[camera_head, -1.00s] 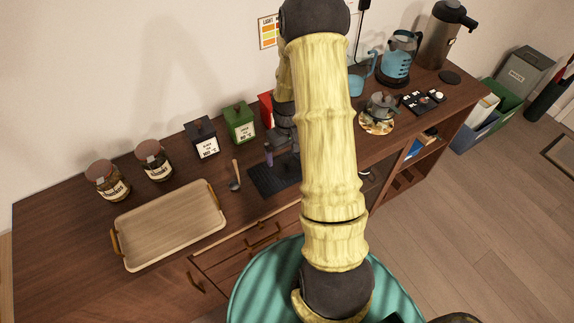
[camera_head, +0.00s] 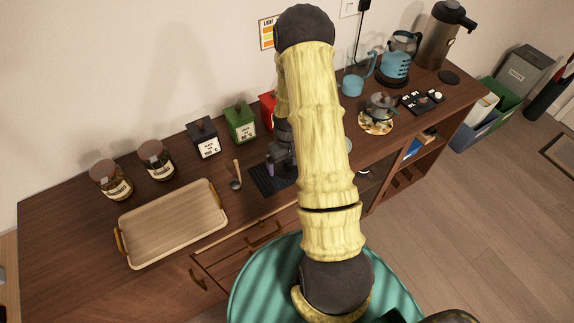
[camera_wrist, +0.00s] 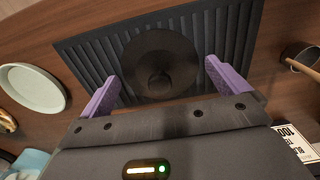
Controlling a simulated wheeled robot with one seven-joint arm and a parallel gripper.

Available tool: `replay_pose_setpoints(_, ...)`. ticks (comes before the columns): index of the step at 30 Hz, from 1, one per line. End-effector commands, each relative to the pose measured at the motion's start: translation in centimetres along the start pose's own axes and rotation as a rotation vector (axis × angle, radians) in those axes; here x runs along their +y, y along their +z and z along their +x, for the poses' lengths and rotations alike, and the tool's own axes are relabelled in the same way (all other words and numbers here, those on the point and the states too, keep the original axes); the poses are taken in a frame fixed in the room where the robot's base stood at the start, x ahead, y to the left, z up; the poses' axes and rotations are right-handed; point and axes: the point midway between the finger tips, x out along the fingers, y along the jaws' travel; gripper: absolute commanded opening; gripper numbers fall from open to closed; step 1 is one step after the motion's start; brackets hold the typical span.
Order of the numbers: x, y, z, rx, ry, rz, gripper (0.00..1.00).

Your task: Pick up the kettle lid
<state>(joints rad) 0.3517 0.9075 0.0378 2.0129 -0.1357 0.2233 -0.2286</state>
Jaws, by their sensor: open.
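A dark round lid with a central knob (camera_wrist: 158,62) lies on the ribbed black mat (camera_wrist: 85,62) in the wrist view; I take it as the kettle lid. My gripper (camera_wrist: 162,74), with purple fingers, is open, one finger on each side of the lid's near part. I cannot tell whether the fingers touch it. In the head view my gripper (camera_head: 272,165) is low over the mat (camera_head: 264,184), and the lid is hidden behind my arm. A small grey kettle (camera_head: 380,107) stands on a patterned round trivet (camera_head: 375,127) to the right.
A wooden-handled scoop (camera_head: 236,178) lies left of the mat. A pale dish (camera_wrist: 32,88) lies on its other side. A wooden tray (camera_head: 172,222) and two jars are further left; a teal electric kettle (camera_head: 394,70) stands back right.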

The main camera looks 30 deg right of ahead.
Motion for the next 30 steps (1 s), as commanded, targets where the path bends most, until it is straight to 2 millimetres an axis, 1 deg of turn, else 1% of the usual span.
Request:
replay_pose_setpoints(7,0.0,0.0,0.0,0.000,0.000,0.000,1.00)
replay_pose_setpoints(8,-0.1,0.0,0.0,0.000,0.000,-0.001,0.98)
replay_pose_setpoints(12,-0.1,0.0,0.0,0.000,0.000,-0.002,0.71)
replay_pose_setpoints(13,-0.1,0.0,0.0,0.000,0.000,-0.002,0.67)
replay_pose_setpoints(14,-0.1,0.0,0.0,0.000,0.000,-0.002,0.67)
replay_pose_setpoints(15,-0.1,0.0,0.0,0.000,0.000,-0.002,0.63)
replay_pose_setpoints(23,-0.1,-0.1,-0.3,0.001,0.000,-0.001,0.63)
replay_pose_setpoints(26,0.0,-0.1,-1.0,0.003,0.001,-0.001,0.63)
replay_pose_setpoints(30,-0.1,-0.1,-2.7,0.004,0.001,-0.002,0.63)
